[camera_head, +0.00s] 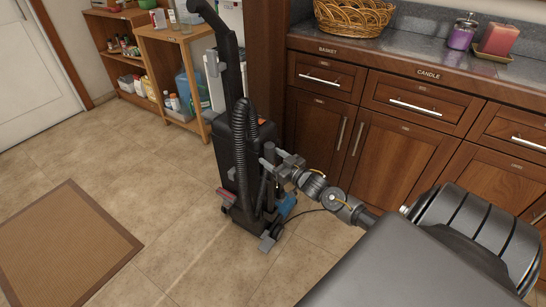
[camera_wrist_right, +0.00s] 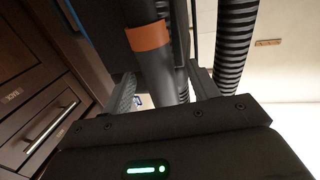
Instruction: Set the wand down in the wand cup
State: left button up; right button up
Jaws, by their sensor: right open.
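The upright vacuum cleaner (camera_head: 233,160), dark with a ribbed hose (camera_head: 241,150), stands on the tiled floor. In the right wrist view, a grey tube that looks like the wand (camera_wrist_right: 157,82) carries an orange band (camera_wrist_right: 148,37). My right gripper (camera_head: 266,157) reaches the vacuum's right side. In the wrist view its two fingers (camera_wrist_right: 166,90) are open, one on each side of the grey tube. I cannot tell whether they touch it. The wand cup cannot be made out; the vacuum's lower part is partly hidden by my arm. My left gripper is not in view.
Wooden cabinets (camera_head: 396,153) with a dark countertop stand close behind and right of my right arm. A low wooden shelf (camera_head: 170,70) with bottles is behind the vacuum. A brown mat (camera_head: 62,246) lies left; the floor between is clear. A cord lies near the vacuum's base.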

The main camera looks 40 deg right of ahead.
pick_arm(q)
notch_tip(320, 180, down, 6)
jog(key=p, duration=0.1)
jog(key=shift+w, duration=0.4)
pick_arm(e)
jog(key=s, duration=1)
jog(key=shift+s+d, duration=0.35)
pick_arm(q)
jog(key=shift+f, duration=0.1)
pick_arm(e)
jog(key=shift+r, duration=0.15)
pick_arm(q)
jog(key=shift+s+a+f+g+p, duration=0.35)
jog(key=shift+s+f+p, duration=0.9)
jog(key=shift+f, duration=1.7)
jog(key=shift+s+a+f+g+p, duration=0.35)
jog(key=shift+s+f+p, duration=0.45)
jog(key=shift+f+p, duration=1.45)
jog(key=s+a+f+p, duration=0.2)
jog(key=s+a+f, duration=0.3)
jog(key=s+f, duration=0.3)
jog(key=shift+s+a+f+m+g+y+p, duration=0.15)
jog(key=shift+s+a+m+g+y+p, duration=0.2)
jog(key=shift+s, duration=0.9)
pick_arm(e)
notch_tip(320, 180, up, 9)
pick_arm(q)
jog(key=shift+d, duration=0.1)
